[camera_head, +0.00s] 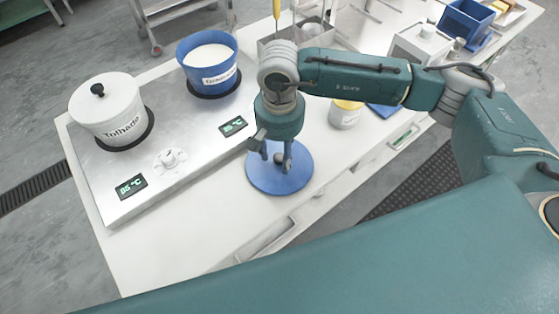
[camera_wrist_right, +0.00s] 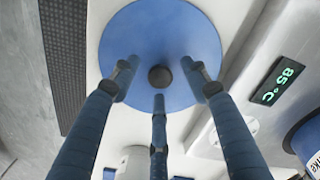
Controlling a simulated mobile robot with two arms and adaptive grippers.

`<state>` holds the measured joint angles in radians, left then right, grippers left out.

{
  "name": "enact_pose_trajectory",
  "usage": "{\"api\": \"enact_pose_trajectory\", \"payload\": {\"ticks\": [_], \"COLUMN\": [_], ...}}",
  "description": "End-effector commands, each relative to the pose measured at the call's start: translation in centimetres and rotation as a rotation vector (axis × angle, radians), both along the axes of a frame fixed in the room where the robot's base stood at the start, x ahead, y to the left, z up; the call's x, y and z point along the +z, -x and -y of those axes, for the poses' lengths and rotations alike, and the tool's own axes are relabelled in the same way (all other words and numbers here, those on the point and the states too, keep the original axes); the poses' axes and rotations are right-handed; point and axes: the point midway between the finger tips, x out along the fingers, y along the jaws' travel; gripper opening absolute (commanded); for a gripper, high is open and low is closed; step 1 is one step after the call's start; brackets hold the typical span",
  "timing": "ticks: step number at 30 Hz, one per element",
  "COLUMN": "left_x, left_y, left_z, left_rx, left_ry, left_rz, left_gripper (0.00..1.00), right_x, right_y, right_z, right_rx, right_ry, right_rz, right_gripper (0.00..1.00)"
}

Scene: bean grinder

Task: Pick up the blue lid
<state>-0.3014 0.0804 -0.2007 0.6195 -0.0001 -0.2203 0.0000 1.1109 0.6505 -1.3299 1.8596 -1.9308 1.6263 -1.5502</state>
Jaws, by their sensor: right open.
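The blue lid (camera_head: 282,185) lies flat on the white table beside the hot plate, near the table's front edge. In the right wrist view the lid (camera_wrist_right: 160,30) shows as a blue disc with a dark round knob (camera_wrist_right: 160,77) at its centre. My right gripper (camera_head: 277,158) points down over the lid. Its three fingers are open and spread around the knob, apart from it in the wrist view. The knob is mostly hidden by the fingers in the head view. My left gripper is not in view.
A hot plate (camera_head: 165,172) with lit displays carries a lidded white pot (camera_head: 105,115) and an open blue pot (camera_head: 197,82) with white contents. A jar (camera_head: 345,117) with a yellow top stands behind my right arm. A blue bin (camera_head: 468,22) is at the back right.

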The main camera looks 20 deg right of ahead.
Motion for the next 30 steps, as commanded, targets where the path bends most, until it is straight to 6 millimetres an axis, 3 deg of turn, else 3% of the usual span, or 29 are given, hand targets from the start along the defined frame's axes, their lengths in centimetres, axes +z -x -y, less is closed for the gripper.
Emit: {"api": "enact_pose_trajectory", "payload": {"ticks": [5,12,23,30], "left_x": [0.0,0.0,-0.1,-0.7], "left_y": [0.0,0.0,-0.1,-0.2], "left_z": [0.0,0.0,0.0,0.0], "left_rx": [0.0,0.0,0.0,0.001], "left_ry": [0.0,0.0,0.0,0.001], "left_rz": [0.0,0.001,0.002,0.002], "left_gripper": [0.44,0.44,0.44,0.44], "right_x": [0.0,0.0,0.3,3.0], "right_y": [0.0,0.0,-0.1,-0.1], "right_z": [0.0,0.0,-0.1,0.0], "right_rx": [0.0,0.0,0.0,0.0], "right_ry": [0.0,0.0,-0.001,-0.001], "right_rz": [0.0,0.0,0.002,0.006], "right_gripper": [0.46,0.0,0.0,0.0]}}
